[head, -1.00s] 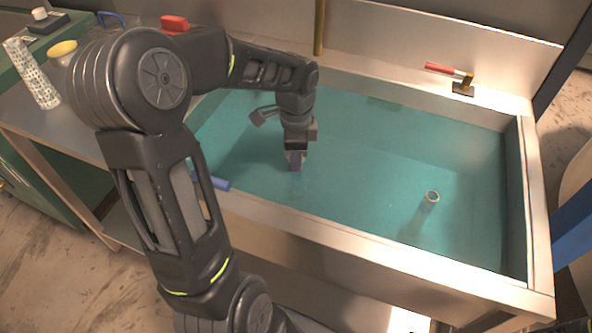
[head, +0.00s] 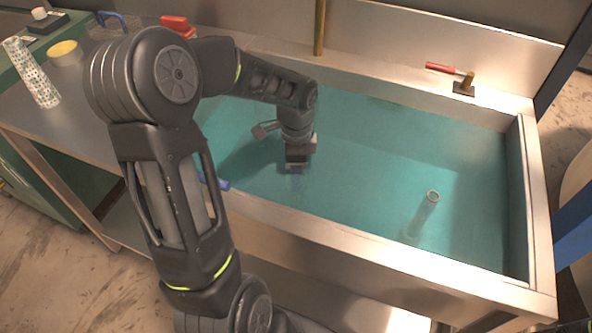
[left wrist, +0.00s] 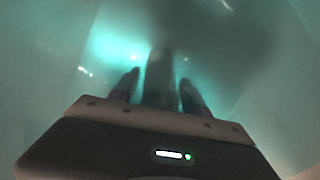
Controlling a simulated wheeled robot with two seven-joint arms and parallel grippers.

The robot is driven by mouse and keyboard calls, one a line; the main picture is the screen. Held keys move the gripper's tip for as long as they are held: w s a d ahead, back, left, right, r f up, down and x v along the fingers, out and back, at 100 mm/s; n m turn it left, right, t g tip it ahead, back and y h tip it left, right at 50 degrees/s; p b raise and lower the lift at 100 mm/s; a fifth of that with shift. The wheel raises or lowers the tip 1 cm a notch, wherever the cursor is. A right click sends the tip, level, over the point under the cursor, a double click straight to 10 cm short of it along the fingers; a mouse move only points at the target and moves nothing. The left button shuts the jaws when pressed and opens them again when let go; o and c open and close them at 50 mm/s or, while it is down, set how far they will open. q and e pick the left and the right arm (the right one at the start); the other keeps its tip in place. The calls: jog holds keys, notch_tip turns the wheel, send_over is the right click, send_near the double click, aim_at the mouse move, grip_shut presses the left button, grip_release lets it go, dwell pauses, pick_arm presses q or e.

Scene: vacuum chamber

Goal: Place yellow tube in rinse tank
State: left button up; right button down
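The rinse tank (head: 380,245) is a large steel-rimmed basin filled with teal liquid. My left gripper (head: 296,178) reaches down into it, left of the middle, with its fingers in the liquid. In the left wrist view my left gripper (left wrist: 160,80) has its two dark fingers apart, with a narrow gap on each side of a tube (left wrist: 159,72). The liquid makes this tube look dark grey-green, so its yellow colour cannot be confirmed. The tube cannot be made out clearly in the head view. My right gripper is out of view.
Another tube (head: 428,208) with a pale ring top stands in the tank at right. A blue handle (head: 214,182) is at the front rim.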

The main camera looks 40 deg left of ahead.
pick_arm(q)
jog(key=shift+o, duration=0.6)
notch_tip(320, 180, up, 12)
jog(key=p, duration=0.1)
jog(key=shift+r, duration=0.15)
jog(key=shift+r, duration=0.1)
dwell(0.7)
